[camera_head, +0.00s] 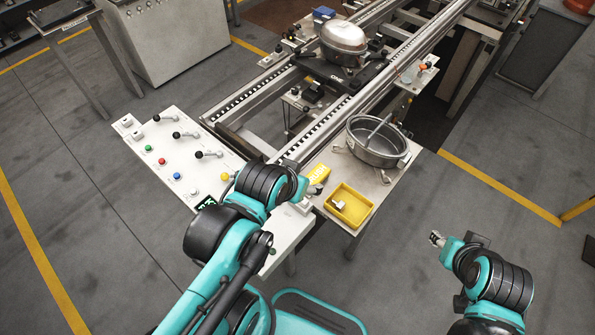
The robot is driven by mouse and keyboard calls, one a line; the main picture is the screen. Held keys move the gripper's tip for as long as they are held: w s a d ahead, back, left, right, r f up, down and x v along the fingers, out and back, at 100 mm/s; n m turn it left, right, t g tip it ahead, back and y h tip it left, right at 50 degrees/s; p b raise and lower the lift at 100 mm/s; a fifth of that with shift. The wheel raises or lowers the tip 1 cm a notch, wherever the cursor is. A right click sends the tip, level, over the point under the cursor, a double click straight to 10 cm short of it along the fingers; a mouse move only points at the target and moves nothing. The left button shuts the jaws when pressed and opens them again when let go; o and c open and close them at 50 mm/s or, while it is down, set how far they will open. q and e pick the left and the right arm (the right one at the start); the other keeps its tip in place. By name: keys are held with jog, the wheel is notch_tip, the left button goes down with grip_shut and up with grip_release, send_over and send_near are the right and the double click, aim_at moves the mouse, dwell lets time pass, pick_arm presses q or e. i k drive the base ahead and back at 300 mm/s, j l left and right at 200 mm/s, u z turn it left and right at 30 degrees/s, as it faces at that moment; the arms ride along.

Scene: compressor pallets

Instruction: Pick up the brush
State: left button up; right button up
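I cannot clearly make out a brush. A round metal pan (397,150) on the right end table has a long thin grey bar or handle (378,129) across it; I cannot tell if this is the brush. A yellow tray (364,218) in front of the pan holds a small pale and dark item (339,205), too small to name. My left gripper (314,189) is just left of the tray, by a small yellow block (319,173); its fingers are too small to read. My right gripper (437,239) hangs over open floor, right of the table, apart from everything.
A white control panel (160,152) with levers and coloured buttons lies left of my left arm. The conveyor rails (340,110) run behind, carrying a silver compressor (343,40) on a black pallet. The floor (480,205) right of the table is clear.

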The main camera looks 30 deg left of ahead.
aim_at(321, 172)
jog(key=u, duration=0.7)
jog(key=l+z, duration=0.2)
jog(key=l, duration=0.2)
jog(key=i+l+z, duration=0.25)
jog(key=l, duration=0.15)
jog(key=k, duration=0.1)
